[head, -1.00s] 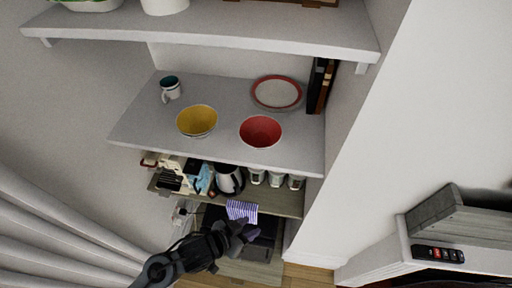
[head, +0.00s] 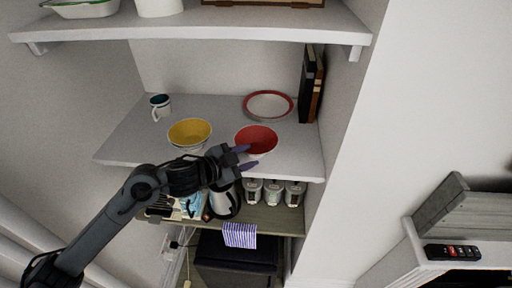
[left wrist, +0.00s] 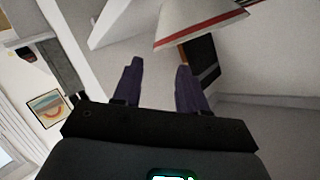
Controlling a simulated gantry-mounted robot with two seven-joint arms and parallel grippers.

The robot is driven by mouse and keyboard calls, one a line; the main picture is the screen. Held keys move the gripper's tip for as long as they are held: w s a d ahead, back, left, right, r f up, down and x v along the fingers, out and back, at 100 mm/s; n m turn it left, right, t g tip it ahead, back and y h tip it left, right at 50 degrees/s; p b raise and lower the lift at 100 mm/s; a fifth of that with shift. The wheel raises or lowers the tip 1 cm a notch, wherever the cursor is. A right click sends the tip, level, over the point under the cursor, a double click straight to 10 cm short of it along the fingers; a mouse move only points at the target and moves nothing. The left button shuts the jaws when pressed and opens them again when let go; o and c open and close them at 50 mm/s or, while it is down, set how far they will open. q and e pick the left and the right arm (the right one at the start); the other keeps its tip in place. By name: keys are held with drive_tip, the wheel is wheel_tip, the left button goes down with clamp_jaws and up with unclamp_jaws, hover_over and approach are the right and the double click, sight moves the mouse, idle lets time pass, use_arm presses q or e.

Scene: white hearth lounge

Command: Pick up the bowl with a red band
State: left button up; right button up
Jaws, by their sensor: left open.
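A bowl with a red inside (head: 256,138) stands upright near the front edge of the middle shelf. In the left wrist view, a white bowl outside with a red band (left wrist: 197,22) shows at the top, cut by the frame edge; it appears to be this bowl. My left gripper (head: 246,158) is open and empty at the shelf's front edge, just in front of and slightly left of the bowl. Its two purple fingers (left wrist: 159,72) are apart, with the bowl beyond their tips. My right gripper is not in view.
On the shelf (head: 125,148), a yellow bowl (head: 189,132) stands left of the red one, with a mug (head: 160,106) behind. A red-rimmed plate (head: 268,105) and books (head: 311,85) are behind right. An upper shelf (head: 190,27) overhangs. Canisters (head: 273,192) and a kettle (head: 224,204) stand below.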

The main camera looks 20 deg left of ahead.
sight(272, 149)
use_arm(q)
drive_tip(key=x, duration=0.3)
drive_tip(key=shift+w+d, duration=0.15)
drive_tip(key=shift+w, duration=0.05)
drive_tip(key=p+x, duration=0.1)
drive_tip(key=x, duration=0.3)
drive_tip(key=shift+d+f+p, duration=0.15)
drive_tip(key=shift+p, duration=0.15)
drive_tip(key=shift+w+d+f, duration=0.25)
drive_tip(key=shift+w, duration=0.25)
clamp_jaws()
